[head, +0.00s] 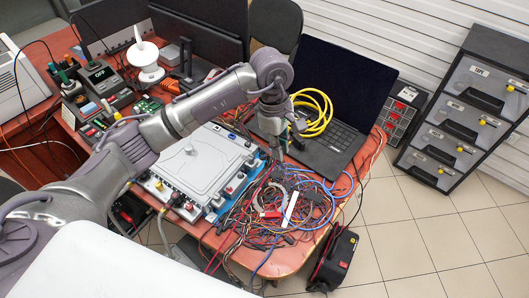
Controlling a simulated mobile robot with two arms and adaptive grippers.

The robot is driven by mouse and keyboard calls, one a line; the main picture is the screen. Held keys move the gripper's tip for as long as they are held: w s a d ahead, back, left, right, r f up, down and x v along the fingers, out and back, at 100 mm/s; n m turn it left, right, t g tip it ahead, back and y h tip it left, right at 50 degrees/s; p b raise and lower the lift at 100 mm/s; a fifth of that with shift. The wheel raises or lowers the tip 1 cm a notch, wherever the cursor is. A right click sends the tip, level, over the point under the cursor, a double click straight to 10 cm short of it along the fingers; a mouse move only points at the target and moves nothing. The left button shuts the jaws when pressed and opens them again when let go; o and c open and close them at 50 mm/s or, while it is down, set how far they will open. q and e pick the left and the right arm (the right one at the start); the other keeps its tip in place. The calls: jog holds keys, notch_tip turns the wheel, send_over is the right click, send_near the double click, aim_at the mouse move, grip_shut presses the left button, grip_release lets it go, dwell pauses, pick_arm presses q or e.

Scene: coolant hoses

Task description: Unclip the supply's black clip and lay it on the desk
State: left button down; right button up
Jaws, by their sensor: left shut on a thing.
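A pale grey unit with a blue base, apparently the supply (198,165), sits on the desk (290,260), with coloured terminals and leads along its front edge. My left gripper (277,150) is at the right of this unit, above the back of a heap of wires and by the laptop's left edge. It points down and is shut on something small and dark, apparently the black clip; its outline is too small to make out. Whether the clip touches anything below is unclear. My right gripper is not in view.
A tangle of coloured wires (290,205) covers the desk's front right. An open laptop (335,145) with a coiled yellow cable (313,112) stands behind it. A drawer cabinet (465,110) is at the right. A narrow strip of desk is bare at the front edge.

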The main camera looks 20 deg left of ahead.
aim_at(284, 146)
pick_arm(q)
jog(key=shift+w+d+r, duration=0.1)
jog(key=shift+d+r, duration=0.25)
jog(key=shift+r, duration=0.05)
jog(key=shift+r+p, duration=0.45)
jog(key=shift+r, duration=0.9)
jog(key=shift+f, duration=0.15)
